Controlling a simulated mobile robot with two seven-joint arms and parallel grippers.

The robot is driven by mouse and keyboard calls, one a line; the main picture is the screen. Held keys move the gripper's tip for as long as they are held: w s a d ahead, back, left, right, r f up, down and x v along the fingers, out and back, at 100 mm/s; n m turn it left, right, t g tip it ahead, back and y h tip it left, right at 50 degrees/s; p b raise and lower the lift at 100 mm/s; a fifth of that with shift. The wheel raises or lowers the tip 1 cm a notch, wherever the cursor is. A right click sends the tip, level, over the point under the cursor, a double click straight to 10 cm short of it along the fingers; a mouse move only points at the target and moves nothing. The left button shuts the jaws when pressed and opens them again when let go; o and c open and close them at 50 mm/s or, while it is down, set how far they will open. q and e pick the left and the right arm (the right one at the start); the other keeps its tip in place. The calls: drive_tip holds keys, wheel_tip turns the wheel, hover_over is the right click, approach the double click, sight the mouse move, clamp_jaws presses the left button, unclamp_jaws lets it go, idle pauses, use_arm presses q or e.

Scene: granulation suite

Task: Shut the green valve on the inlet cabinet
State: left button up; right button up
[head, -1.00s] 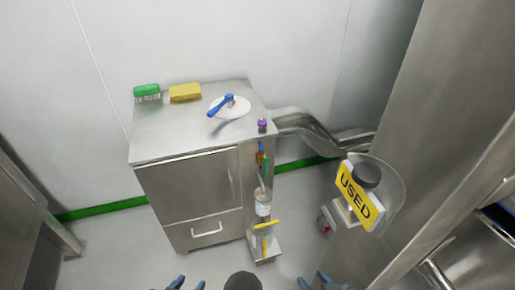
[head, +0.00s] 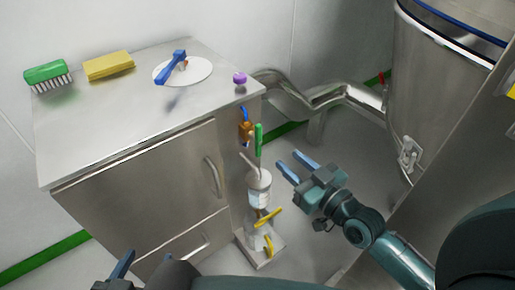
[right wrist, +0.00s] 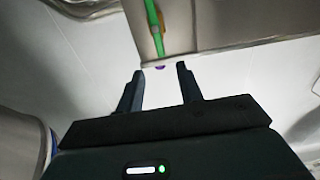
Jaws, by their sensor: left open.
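The steel inlet cabinet (head: 140,185) stands at left in the head view. The green valve lever (head: 259,139) is on its right side, upright, beside an orange-brown fitting (head: 246,133). The green lever also shows at the top of the right wrist view (right wrist: 154,24), beyond the fingertips. My right gripper (head: 288,160) is to the right of the lever, fingers parted, with nothing between them and apart from the lever. It shows open in the right wrist view too. My left gripper (head: 127,262) is at the bottom edge, in front of the cabinet, partly cut off.
A green brush (head: 46,73), yellow sponge (head: 108,66), blue handle on a white disc (head: 197,73) and purple knob (head: 240,77) are on the cabinet top. Below the green lever are a clear bottle (head: 259,188) and yellow levers (head: 267,217). A steel pipe (head: 330,97) runs right to a vessel (head: 440,80).

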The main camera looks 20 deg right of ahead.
sight(260, 133)
drive_tip(key=b+x, duration=0.1)
drive_tip(key=x, duration=1.2)
drive_tip(key=shift+w, duration=0.2)
drive_tip(key=shift+c, duration=0.5)
clamp_jaws()
